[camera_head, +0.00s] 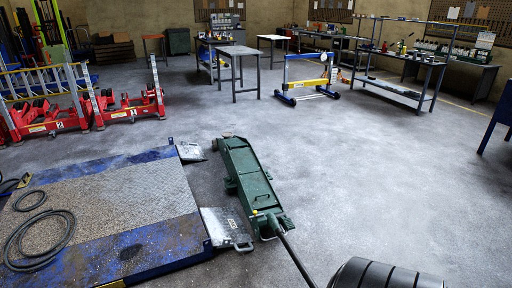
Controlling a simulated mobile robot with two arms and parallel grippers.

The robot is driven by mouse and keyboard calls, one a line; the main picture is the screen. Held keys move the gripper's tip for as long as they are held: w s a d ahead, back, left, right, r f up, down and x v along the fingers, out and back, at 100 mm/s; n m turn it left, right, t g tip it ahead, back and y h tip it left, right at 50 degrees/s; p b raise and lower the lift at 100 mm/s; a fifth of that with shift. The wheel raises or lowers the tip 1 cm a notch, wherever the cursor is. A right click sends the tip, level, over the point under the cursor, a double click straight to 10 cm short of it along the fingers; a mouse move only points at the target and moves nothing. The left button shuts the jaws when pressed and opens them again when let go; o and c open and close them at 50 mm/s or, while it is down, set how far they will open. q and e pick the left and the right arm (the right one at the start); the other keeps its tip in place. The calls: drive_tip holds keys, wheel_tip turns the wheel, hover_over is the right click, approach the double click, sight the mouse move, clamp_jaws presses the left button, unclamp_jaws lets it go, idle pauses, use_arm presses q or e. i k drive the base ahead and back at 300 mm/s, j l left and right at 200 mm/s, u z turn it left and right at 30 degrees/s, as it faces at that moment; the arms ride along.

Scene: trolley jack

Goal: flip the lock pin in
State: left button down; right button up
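The green trolley jack (250,180) stands on the floor in the middle, its long body running from back left to front right. Its dark handle (296,260) slopes from the jack's near end down to the bottom edge of the picture, where it is cut off. Small yellow and light parts show near the handle socket (270,218). The lock pin is too small to make out, and I cannot tell its position. Neither of my grippers is in view.
A blue-edged ramp platform (120,195) with coiled black hoses lies left of the jack. A black ribbed round object (385,275) is at the bottom, right of the handle. Red lifting stands (130,105) and workbenches (405,75) are farther back. Floor right of the jack is clear.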

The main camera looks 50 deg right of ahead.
sight(255, 212)
drive_tip(key=i+l+z, duration=0.2)
drive_tip(key=i+z, duration=1.05)
drive_tip(key=i+j+z, duration=0.15)
drive_tip(key=i+z, duration=0.8)
drive_tip(key=z, duration=0.15)
drive_tip(key=i+z, duration=0.35)
drive_tip(key=k+j, duration=0.05)
